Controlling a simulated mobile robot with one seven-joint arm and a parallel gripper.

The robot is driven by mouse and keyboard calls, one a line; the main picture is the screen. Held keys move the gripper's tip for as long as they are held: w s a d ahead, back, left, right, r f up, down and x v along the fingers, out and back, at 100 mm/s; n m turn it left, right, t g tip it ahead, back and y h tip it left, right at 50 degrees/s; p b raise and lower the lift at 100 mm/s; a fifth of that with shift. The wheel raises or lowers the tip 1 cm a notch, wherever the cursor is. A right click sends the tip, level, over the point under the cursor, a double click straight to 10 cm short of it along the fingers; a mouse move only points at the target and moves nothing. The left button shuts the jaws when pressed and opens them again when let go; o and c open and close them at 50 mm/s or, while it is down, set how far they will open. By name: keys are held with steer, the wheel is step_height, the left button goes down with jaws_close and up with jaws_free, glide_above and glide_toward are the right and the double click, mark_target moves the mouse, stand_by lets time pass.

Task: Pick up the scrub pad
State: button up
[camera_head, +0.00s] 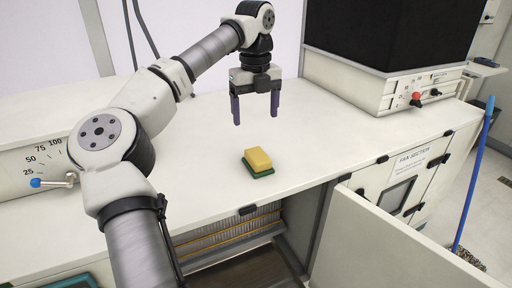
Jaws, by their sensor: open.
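The scrub pad (257,162) is a small block with a yellow upper part and a green bottom layer. It lies flat on the white bench top (205,190), close to the front edge. My gripper (255,117) is open and empty, with its two dark fingers pointing down. It hangs above the bench, and in the picture the fingertips are above the pad and apart from it. Nothing hides the pad.
A white unit with a black top (393,35) and a red knob stands at the back right. An open cabinet door (385,245) sticks out below the bench's front edge. A blue-handled broom (475,175) stands at right. The bench around the pad is clear.

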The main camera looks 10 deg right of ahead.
mark_target(258, 154)
step_height(258, 154, down, 8)
steer(key=shift+f+p, duration=0.1)
steer(key=shift+p, duration=0.45)
steer(key=shift+s+d+f+p, duration=0.15)
steer(key=shift+f+p, duration=0.45)
steer(key=shift+f, duration=0.75)
steer(key=shift+s+d+f+p, duration=0.1)
steer(key=shift+f+p, duration=0.45)
steer(key=shift+f, duration=0.8)
steer(key=shift+c, duration=0.3)
steer(key=c, duration=1)
steer(key=shift+r, duration=0.15)
step_height(258, 154, up, 20)
steer(key=b, duration=0.3)
